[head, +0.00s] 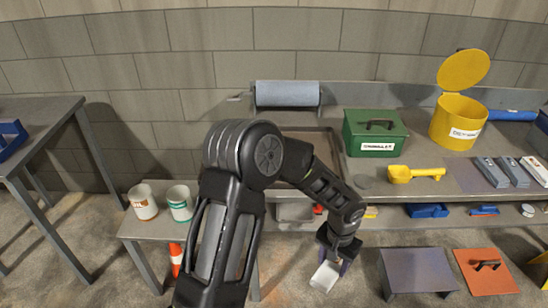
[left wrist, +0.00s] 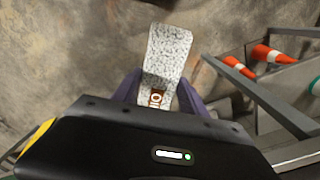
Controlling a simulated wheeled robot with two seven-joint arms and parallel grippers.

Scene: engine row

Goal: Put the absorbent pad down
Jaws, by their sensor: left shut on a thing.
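The absorbent pad (head: 325,275) is a pale, speckled, flat piece. My left gripper (head: 337,255) is shut on it and holds it over the floor, in front of the bench. In the left wrist view the pad (left wrist: 168,65) stands out from between the two purple fingers of the left gripper (left wrist: 157,90), with a brown label at its near end. Concrete floor shows beyond it. My right gripper is in neither view.
The bench holds a green granules box (head: 376,133), a yellow bin (head: 457,122) with its lid up, a yellow scoop (head: 415,174) and a blue roll (head: 287,94). A grey-topped stand (head: 418,270) and an orange panel (head: 487,272) are right of the pad. Traffic cones (left wrist: 270,54) lie at right in the wrist view.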

